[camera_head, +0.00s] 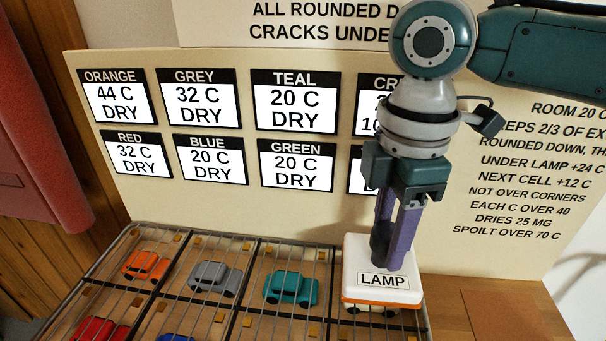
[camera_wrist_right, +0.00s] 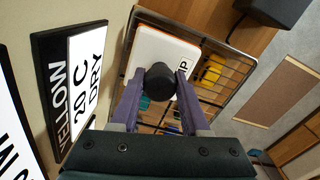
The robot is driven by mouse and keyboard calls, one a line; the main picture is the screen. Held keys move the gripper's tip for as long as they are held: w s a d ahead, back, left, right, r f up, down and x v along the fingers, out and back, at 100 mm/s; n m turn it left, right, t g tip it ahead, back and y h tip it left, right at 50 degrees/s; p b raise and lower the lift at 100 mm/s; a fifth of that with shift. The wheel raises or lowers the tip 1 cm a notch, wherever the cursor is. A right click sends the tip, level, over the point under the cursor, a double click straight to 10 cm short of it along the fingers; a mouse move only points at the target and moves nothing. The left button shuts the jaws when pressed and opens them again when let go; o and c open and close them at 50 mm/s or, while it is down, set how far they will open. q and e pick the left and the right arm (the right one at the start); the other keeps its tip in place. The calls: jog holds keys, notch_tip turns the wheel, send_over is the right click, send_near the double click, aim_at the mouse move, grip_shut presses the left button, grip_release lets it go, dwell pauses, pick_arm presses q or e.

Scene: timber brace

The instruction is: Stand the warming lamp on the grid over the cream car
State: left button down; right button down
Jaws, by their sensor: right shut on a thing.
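The warming lamp (camera_head: 382,262) is a white square block with an orange lower rim and a "LAMP" label. It is over the far right cell of the back row of the wire grid (camera_head: 250,262). Part of a cream car (camera_head: 368,308) shows beneath its front edge; the rest is hidden. My right gripper (camera_head: 393,258) points down with its purple fingers shut on the lamp's black knob, seen in the right wrist view (camera_wrist_right: 160,82). I cannot tell whether the lamp touches the grid. My left gripper is not in view.
Orange (camera_head: 146,265), grey (camera_head: 214,277) and teal (camera_head: 291,288) cars lie under the grid left of the lamp. Red (camera_head: 100,330) and blue (camera_head: 175,338) cars are nearer. A board (camera_head: 285,215) with temperature readouts stands behind, close to my right arm.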

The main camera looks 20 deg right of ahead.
jog(key=shift+f, duration=0.85)
jog(key=shift+c, duration=2)
grip_release()
jog(key=shift+f, duration=0.15)
